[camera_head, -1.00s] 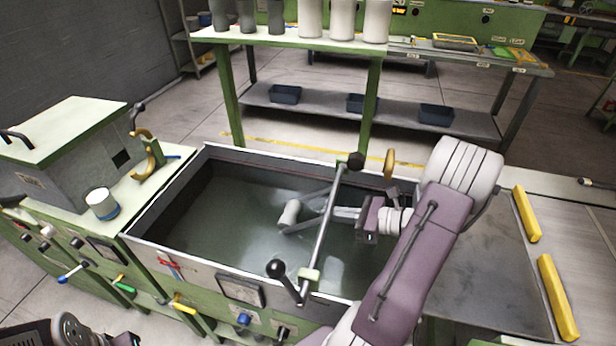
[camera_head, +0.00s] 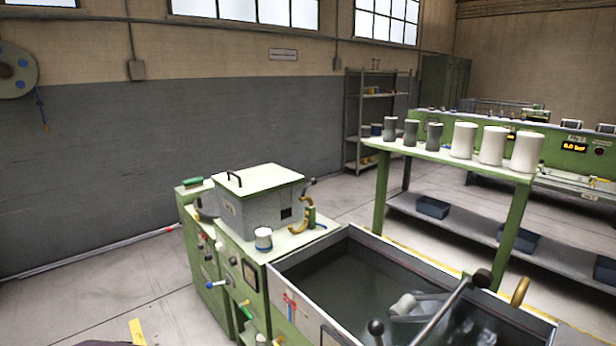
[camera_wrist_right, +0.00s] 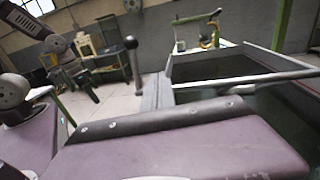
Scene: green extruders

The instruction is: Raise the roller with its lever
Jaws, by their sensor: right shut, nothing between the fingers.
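The pale roller (camera_head: 403,303) lies low in the green machine's open tank, at its right end, with its swing arm running right. The wrist view shows the bar (camera_wrist_right: 240,82) and an upright black knob (camera_wrist_right: 131,42), with purple casing in front. My right gripper (camera_wrist_right: 235,105) is shut and empty, apart from the knob; its fingertips are hard to make out. My left gripper is out of view.
The tank's wall (camera_head: 300,300) rises around the roller. A green bench (camera_head: 430,150) with several cylinders stands behind. Open floor (camera_head: 100,290) lies left.

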